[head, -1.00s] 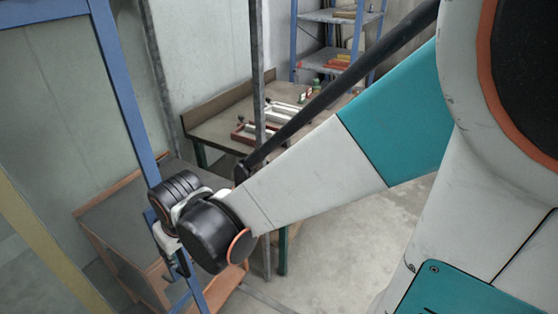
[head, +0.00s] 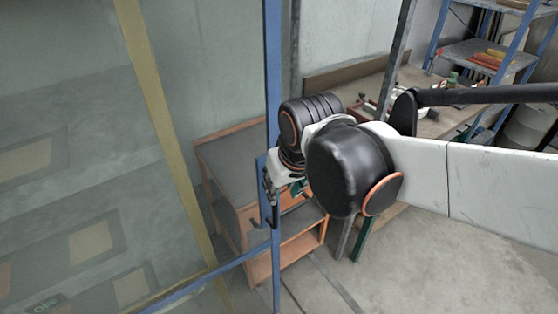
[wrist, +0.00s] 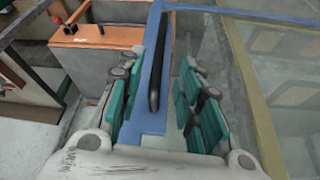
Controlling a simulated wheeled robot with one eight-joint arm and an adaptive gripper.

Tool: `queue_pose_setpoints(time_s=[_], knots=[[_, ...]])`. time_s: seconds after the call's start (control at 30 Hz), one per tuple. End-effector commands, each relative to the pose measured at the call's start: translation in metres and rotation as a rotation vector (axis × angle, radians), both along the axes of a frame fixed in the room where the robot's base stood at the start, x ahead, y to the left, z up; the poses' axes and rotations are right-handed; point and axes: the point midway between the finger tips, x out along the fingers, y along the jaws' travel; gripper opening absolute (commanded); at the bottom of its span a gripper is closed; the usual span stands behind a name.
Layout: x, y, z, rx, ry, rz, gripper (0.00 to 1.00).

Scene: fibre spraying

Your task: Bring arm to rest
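My gripper (head: 272,196) is at the end of my arm, close to the blue post (head: 273,95) of a glazed frame in the head view. In the wrist view, my gripper (wrist: 160,75) has its teal-padded fingers spread apart. The blue post (wrist: 139,125) and a long black handle (wrist: 155,62) show between the two fingers. A gap shows on both sides of the handle, and nothing is gripped. In the head view, part of the gripper is hidden behind my wrist.
An orange-edged cabinet (head: 243,160) stands behind the post. A workbench (head: 340,75) and blue shelving (head: 470,50) are at the back right. A large glass panel (head: 70,150) with a yellow-edged frame fills the left. Bare floor (head: 450,265) shows at the lower right.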

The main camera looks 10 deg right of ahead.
Motion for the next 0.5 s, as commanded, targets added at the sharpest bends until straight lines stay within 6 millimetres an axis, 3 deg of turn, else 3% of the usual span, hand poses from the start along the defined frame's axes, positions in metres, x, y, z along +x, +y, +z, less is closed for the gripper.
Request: queue_pose_setpoints(time_s=[0.37, 0.5], knots=[[0.000, -0.001, 0.000, 0.001, -0.001, -0.001, 0.33], [-0.008, -0.011, 0.004, 0.005, -0.024, -0.018, 0.33]])
